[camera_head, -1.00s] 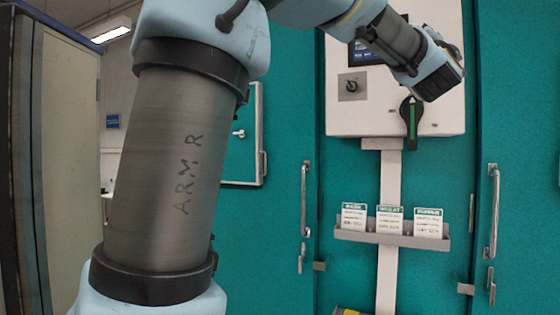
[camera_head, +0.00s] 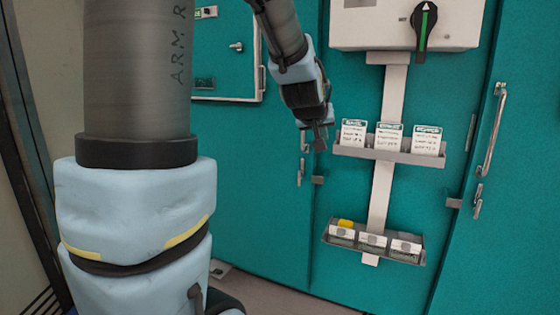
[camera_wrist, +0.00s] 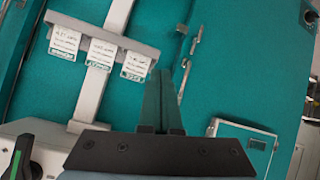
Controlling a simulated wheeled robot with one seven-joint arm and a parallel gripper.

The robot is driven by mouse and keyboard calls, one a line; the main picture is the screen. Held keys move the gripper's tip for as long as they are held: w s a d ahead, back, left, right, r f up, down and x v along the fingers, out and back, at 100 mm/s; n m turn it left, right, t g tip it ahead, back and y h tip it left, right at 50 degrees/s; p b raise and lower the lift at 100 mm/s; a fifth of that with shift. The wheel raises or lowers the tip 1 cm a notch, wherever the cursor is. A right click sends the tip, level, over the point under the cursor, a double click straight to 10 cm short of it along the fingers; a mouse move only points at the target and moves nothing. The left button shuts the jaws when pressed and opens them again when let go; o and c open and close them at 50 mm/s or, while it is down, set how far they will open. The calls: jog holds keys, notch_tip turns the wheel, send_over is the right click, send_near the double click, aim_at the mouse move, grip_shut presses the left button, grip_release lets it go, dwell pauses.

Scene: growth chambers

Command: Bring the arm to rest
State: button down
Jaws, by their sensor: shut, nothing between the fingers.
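My gripper (camera_head: 318,136) hangs at the end of my arm, pointing down, left of the upper card rack (camera_head: 392,154) in the head view. Its fingers are shut with nothing between them. In the wrist view the closed fingers (camera_wrist: 161,100) stand against the teal doors, beside the rack with its three cards. My arm, marked "ARM R", fills the left of the head view. The gripper appears apart from the rack, though the exact gap cannot be told.
A white control box with a black and green rotary switch (camera_head: 424,25) is above the rack. A lower tray (camera_head: 338,241) holds small white boxes and a yellow item. Door handles (camera_head: 492,135) stick out at the right. Floor shows below the doors.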

jog(key=s+a+f+g+y, duration=0.4)
jog(key=s+a+f+g, duration=0.4)
jog(key=s+a+f, duration=0.9)
jog(key=s, duration=0.2)
jog(key=shift+s+a+f+g, duration=0.2)
jog(key=shift+s+a+g, duration=0.1)
jog(key=shift+g, duration=0.1)
dwell(1.3)
